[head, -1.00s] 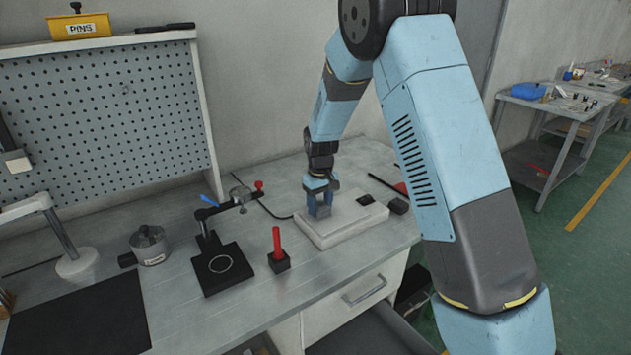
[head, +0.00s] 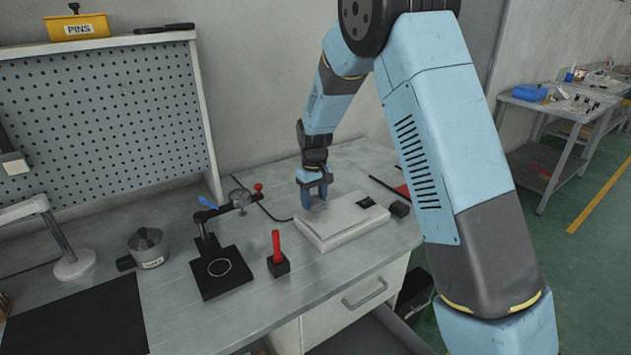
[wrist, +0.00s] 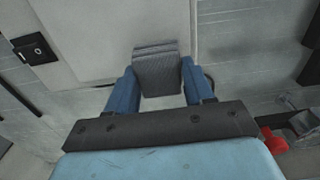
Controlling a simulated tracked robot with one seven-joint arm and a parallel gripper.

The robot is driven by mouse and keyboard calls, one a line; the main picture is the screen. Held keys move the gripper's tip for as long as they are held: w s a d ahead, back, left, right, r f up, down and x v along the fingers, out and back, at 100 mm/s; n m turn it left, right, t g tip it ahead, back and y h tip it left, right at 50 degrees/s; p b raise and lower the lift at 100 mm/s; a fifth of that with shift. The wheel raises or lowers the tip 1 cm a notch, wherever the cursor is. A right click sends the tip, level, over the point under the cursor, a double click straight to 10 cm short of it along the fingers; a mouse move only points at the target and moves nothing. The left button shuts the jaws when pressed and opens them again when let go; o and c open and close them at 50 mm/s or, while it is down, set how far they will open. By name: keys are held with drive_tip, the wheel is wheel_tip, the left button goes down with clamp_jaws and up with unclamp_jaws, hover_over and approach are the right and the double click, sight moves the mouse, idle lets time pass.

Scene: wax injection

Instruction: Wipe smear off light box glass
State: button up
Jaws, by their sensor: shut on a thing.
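The light box (head: 345,232) is a pale flat box on the bench, with a dark switch patch at its far right corner. Its pale top also fills the upper left of the wrist view (wrist: 100,35). My gripper (head: 314,196) is at the box's back left edge, pointing down. In the wrist view its blue fingers (wrist: 158,88) are shut on a grey folded cloth (wrist: 158,72). The cloth is over or on the glass near an edge; I cannot tell whether it touches. I cannot make out a smear.
A red-handled tool in a black block (head: 278,262), a black stand with a ring (head: 222,270) and a small pot (head: 148,248) stand left of the box. A small black block (head: 399,209) sits at its right. Bare bench lies in front.

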drive_tip(key=shift+w+d+r, duration=0.25)
drive_tip(key=shift+d, duration=0.3)
drive_tip(key=shift+w+r, duration=0.15)
drive_tip(key=shift+r, duration=0.15)
wheel_tip(320, 180, up, 3)
drive_tip(key=shift+d+r, duration=0.1)
drive_tip(key=shift+d, duration=0.05)
drive_tip(key=shift+r, duration=0.55)
